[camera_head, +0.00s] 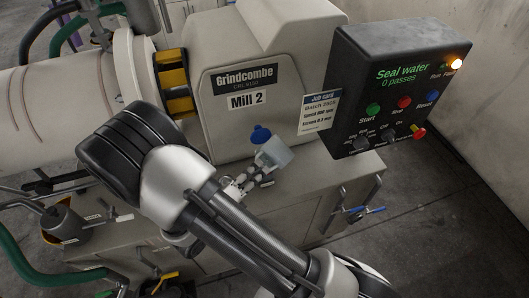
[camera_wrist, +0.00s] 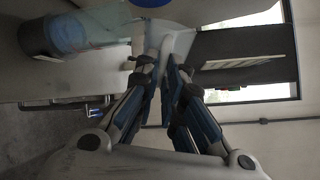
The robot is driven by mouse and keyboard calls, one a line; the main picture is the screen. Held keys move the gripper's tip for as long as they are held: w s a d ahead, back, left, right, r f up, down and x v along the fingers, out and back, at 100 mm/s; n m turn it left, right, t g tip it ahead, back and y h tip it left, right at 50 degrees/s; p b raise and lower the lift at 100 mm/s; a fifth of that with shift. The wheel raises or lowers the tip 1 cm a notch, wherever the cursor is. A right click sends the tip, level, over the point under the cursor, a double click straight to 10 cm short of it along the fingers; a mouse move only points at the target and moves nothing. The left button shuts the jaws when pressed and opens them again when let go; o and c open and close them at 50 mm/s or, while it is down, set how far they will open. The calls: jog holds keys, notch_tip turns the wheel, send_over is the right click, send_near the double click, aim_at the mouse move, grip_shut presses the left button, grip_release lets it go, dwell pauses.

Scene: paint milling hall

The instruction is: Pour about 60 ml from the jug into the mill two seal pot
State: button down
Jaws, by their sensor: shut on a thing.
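My gripper (camera_head: 250,183) is shut on the pale translucent jug (camera_head: 275,153), which is tilted above the bench in front of Mill 2. In the wrist view my fingers (camera_wrist: 171,72) close on a whitish part of the jug (camera_wrist: 176,38). A blue rounded cap (camera_head: 261,133) shows at the jug's upper left; I cannot tell whether it belongs to the jug or a thing behind. The wrist view shows a dark-walled vessel with pale blue in it (camera_wrist: 36,40); I cannot tell whether this is the seal pot. No pouring stream is visible.
The Mill 2 housing (camera_head: 237,75) stands behind the jug. A black seal water control box (camera_head: 390,80) reads 0 passes, with an amber lamp lit. Its job card (camera_head: 320,112) hangs beside it. A grey cup (camera_head: 62,221) and hoses crowd the left.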

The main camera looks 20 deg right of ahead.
jog(key=shift+s+d+f+n, duration=0.15)
jog(key=shift+s+d+n, duration=0.15)
jog(key=shift+s+n, duration=0.1)
dwell(0.5)
jog(key=shift+w+a+r+n+p, duration=0.1)
jog(key=shift+w+r+n+p, duration=0.2)
jog(key=shift+n+p, duration=0.75)
dwell(0.7)
jog(key=s+d+f+m+t+b, duration=0.2)
jog(key=f+m+b, duration=0.5)
jog(key=m+b, duration=0.7)
jog(key=shift+s+d+m+b, duration=0.35)
jog(key=shift+s+d, duration=0.1)
jog(key=shift+s, duration=0.95)
